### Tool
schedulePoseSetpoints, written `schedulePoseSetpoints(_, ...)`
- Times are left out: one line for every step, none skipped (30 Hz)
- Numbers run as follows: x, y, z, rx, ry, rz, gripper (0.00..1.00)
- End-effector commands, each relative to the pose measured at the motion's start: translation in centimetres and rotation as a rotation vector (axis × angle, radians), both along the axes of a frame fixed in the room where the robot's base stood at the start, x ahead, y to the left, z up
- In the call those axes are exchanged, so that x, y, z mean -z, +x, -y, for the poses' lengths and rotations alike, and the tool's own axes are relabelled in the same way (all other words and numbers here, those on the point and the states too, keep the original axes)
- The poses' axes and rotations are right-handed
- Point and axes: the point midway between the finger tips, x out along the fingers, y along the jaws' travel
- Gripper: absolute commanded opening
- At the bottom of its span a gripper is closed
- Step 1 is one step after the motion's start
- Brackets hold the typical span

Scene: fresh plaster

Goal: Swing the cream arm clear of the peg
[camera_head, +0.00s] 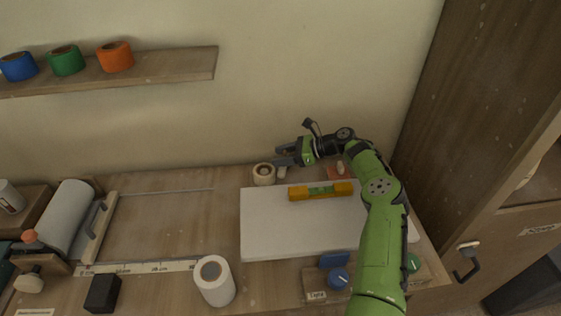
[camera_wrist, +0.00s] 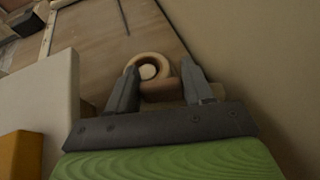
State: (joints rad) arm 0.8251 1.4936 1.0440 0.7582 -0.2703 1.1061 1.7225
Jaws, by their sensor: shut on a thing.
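A cream ring-shaped piece (camera_head: 263,174) with a dark opening stands at the back edge of the bench, left of the white board. In the wrist view, the ring (camera_wrist: 150,62) has a pale round centre, and a tan part, seemingly the cream arm (camera_wrist: 162,92), lies between my fingers. My gripper (camera_head: 278,157) reaches in from the right, low over the back edge, and is shut on that part; the wrist view shows both fingers (camera_wrist: 158,88) flanking it. A small pale upright (camera_head: 340,168), possibly the peg, stands on a reddish base under my arm; I cannot tell for sure.
The white board (camera_head: 262,232) carries a yellow level (camera_head: 320,191). A white roll (camera_head: 214,281) and a black block (camera_head: 103,293) stand in front. Tape rolls (camera_head: 115,56) sit on the wall shelf (camera_head: 165,68). A tall wooden cabinet (camera_head: 475,100) bounds the right. Bench left of the board is mostly clear.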

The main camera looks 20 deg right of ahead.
Motion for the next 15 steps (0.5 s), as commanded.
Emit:
schedulePoseSetpoints(0.42,0.33,0.32,-0.008,-0.010,0.007,0.00)
schedulePoseSetpoints(0.46,0.34,0.39,-0.019,-0.014,0.005,0.00)
schedulePoseSetpoints(0.51,0.36,0.51,-0.032,-0.018,0.004,0.00)
schedulePoseSetpoints(0.50,0.35,0.55,-0.043,-0.019,0.005,0.00)
schedulePoseSetpoints(0.51,0.33,0.64,-0.051,-0.020,0.004,0.00)
schedulePoseSetpoints(0.50,0.27,0.68,-0.062,-0.021,0.003,0.00)
schedulePoseSetpoints(0.45,0.23,0.73,-0.069,-0.018,0.003,0.00)
schedulePoseSetpoints(0.42,0.17,0.76,-0.076,-0.016,0.003,0.00)
schedulePoseSetpoints(0.36,0.08,0.75,-0.085,-0.013,0.001,0.00)
schedulePoseSetpoints(0.32,0.00,0.78,-0.090,-0.010,0.002,0.00)
schedulePoseSetpoints(0.26,-0.05,0.79,-0.094,-0.007,0.003,0.00)
schedulePoseSetpoints(0.18,-0.14,0.77,-0.100,-0.002,0.002,0.00)
schedulePoseSetpoints(0.14,-0.19,0.75,-0.103,0.001,0.003,0.00)
schedulePoseSetpoints(0.10,-0.26,0.77,-0.106,0.003,0.003,0.00)
schedulePoseSetpoints(0.06,-0.34,0.76,-0.111,0.006,0.003,0.00)
